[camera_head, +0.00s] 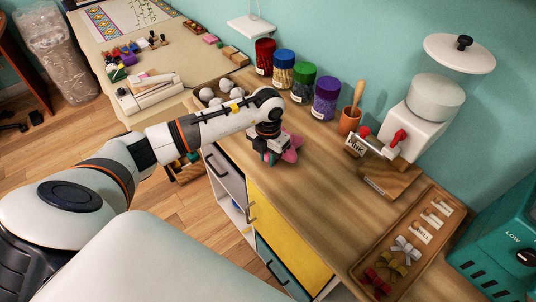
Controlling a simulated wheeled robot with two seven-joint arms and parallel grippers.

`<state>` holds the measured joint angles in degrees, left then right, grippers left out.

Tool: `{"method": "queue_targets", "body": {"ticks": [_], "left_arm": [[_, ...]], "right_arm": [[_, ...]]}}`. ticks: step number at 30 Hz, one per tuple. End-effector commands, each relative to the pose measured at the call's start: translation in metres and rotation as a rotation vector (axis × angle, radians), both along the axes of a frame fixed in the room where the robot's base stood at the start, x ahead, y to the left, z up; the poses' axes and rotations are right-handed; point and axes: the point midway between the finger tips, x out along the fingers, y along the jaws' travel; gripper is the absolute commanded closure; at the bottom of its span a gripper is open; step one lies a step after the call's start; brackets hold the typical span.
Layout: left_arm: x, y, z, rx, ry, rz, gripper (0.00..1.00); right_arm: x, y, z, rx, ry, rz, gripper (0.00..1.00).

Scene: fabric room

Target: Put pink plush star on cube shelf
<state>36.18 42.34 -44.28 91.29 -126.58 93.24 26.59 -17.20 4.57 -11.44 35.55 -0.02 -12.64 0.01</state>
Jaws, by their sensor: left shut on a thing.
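The pink plush star (293,148) is in my left gripper (269,156), above the wooden counter near its front edge. The gripper hides much of the star, and its lobes show to the right of the fingers. My left gripper is shut on the star, pointing down. The cube shelf seems to be the cabinet under the counter, with a yellow door (290,235), a grey drawer front (228,172) and a white open cubby (233,212) at the lower left. My right gripper is not in view.
Jars of coloured beads, the purple one (326,98) nearest, line the wall. A terracotta pot (348,121), a white dispenser (415,125) and a wooden tray (370,262) of bows stand to the right. The counter's middle (330,185) is clear.

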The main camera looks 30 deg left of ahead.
Motion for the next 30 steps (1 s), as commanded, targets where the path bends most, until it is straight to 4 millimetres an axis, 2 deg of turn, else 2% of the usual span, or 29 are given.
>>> {"method": "queue_targets", "body": {"ticks": [4,5,8,16,20,23,30], "left_arm": [[0.0,0.0,-0.004,0.0,-0.001,0.0,0.91],[0.0,0.0,-0.003,0.0,0.0,0.001,0.73],[0.0,0.0,-0.002,0.0,0.0,0.001,0.57],[0.0,0.0,-0.002,0.0,0.0,0.001,0.57],[0.001,0.0,0.005,0.001,-0.002,0.0,0.57],[0.001,0.001,0.019,0.001,-0.004,0.001,0.57],[0.001,0.001,0.072,0.001,-0.006,0.0,0.57]], "right_arm": [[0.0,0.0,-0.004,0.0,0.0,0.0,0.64],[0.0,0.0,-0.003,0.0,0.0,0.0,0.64],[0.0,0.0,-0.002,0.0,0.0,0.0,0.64],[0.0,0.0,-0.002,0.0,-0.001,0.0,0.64],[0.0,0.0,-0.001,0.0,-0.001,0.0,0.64],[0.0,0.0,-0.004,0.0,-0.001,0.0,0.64],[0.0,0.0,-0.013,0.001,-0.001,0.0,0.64]]}}
